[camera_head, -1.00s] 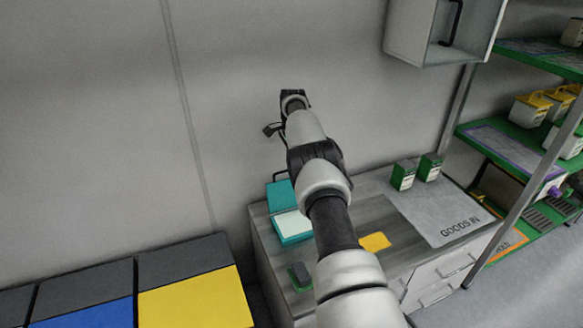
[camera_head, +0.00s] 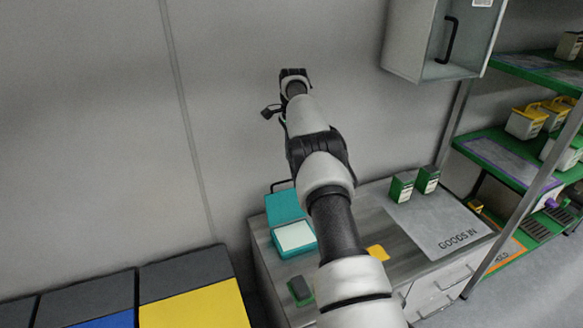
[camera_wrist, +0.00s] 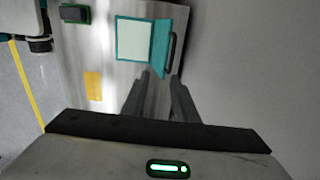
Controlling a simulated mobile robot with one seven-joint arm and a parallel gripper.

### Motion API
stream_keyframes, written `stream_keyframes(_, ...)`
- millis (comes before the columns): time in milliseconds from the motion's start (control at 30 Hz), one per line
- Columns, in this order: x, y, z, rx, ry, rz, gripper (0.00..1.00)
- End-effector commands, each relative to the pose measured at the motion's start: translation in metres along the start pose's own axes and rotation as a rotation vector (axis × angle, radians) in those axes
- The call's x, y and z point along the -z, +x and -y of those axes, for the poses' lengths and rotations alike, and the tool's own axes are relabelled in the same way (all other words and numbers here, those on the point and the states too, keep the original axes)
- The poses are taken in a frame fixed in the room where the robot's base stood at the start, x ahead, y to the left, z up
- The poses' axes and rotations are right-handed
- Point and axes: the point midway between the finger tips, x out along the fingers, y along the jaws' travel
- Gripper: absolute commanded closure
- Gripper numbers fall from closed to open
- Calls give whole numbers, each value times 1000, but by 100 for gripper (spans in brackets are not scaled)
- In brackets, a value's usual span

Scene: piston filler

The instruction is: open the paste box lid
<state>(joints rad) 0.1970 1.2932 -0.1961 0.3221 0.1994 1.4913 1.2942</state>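The paste box (camera_head: 298,251) is teal and stands on the grey wood-look counter by the wall. Its teal lid (camera_head: 284,207) is swung up at the back, showing a pale inside. In the wrist view the box's pale inside (camera_wrist: 135,38) faces me, with the lid (camera_wrist: 159,47) on its right and a black handle (camera_wrist: 172,50) on the lid's outer side. My gripper (camera_wrist: 161,75) has its two fingers apart with nothing between them, near the lid's lower end in the picture. In the head view my arm hides the fingertips.
A yellow item (camera_head: 378,252) and a dark green-edged block (camera_head: 300,290) lie on the counter. A wall cabinet (camera_head: 432,45) hangs above, and shelves (camera_head: 520,150) stand at right.

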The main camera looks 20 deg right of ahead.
Motion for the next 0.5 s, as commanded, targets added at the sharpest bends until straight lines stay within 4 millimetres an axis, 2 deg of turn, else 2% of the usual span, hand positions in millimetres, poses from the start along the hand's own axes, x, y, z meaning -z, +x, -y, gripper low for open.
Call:
stream_keyframes(33, 0, -18, 1, 3, 0, -1, 74)
stream_keyframes(200, 0, -46, 0, 0, 0, -1, 74)
stream_keyframes(333, 0, -55, 0, -2, 0, 0, 74)
stream_keyframes(500, 0, -57, -1, -2, 1, 0, 74)
